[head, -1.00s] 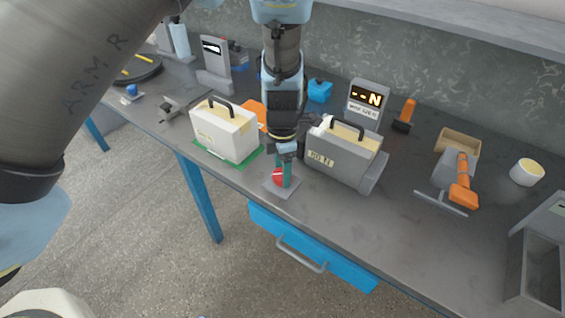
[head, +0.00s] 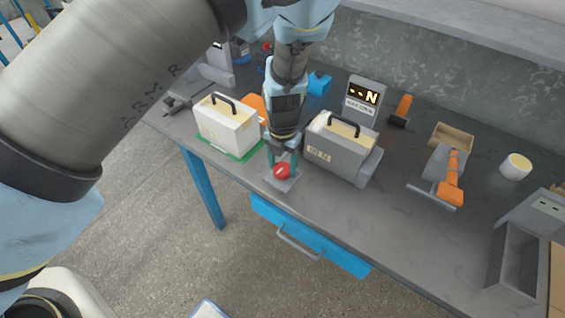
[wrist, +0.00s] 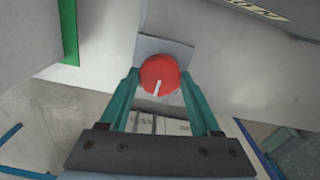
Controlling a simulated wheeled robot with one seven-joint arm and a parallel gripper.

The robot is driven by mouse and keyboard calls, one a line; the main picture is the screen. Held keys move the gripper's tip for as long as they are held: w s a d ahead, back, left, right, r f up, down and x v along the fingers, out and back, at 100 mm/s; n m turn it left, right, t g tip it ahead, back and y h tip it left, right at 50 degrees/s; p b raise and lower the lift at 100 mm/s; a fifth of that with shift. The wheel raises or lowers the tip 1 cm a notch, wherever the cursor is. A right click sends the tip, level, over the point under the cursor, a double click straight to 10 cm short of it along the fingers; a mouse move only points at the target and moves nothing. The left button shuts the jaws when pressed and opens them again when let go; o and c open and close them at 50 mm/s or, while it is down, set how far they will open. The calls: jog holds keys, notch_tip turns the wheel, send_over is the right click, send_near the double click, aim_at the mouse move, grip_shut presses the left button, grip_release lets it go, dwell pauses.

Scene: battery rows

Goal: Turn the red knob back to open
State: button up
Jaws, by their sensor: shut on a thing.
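The red knob (head: 282,172) is round and sits on a small grey plate (head: 277,184) at the front edge of the bench. In the wrist view the knob (wrist: 160,72) shows a white pointer line running from its middle down and slightly left. My gripper (head: 283,168) points down over the plate, with one teal finger on each side of the knob. It is shut on the knob; in the wrist view the fingertips (wrist: 159,76) flank its left and right sides.
A cream box (head: 226,127) on a green mat (head: 243,157) stands close left of my gripper. A grey handled box (head: 335,160) stands close right. A display (head: 364,97) reading N is behind it. A blue drawer (head: 330,246) hangs below the front edge.

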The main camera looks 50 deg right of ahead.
aim_at(282, 168)
jog(key=shift+n, duration=0.4)
jog(key=o, duration=1.4)
notch_tip(282, 168, up, 11)
jog(key=b, duration=0.2)
jog(key=shift+f+b, duration=0.1)
jog(key=shift+b, duration=0.25)
